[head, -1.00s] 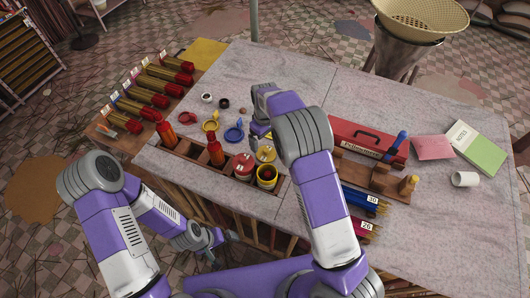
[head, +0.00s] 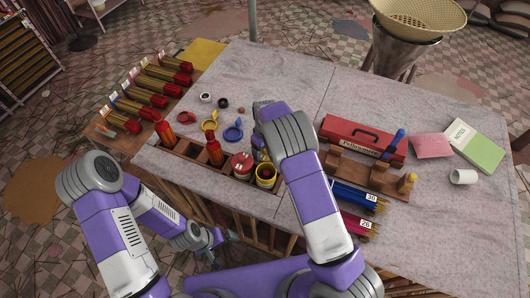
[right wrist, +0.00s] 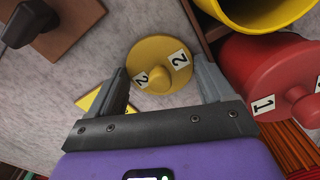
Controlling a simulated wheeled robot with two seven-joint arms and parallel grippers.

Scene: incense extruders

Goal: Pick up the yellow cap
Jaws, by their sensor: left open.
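The yellow cap (right wrist: 150,52) is a round disc with a centre knob and white "2" labels, lying on the grey cloth in the right wrist view. My right gripper (right wrist: 160,68) is open, its two fingers on either side of the cap's near part. I cannot tell whether they touch it. In the head view my right arm hides most of the cap and gripper. The open yellow container (head: 265,175) stands in the rack, next to the red-lidded container (head: 242,165), whose lid is marked "1" in the right wrist view (right wrist: 270,70). My left gripper (head: 212,240) is open and empty, low beside the table's front edge.
Red bottles (head: 213,152) stand in the wooden rack (head: 189,149). A red box (head: 350,132) and a wooden stand (head: 345,168) are to the right.

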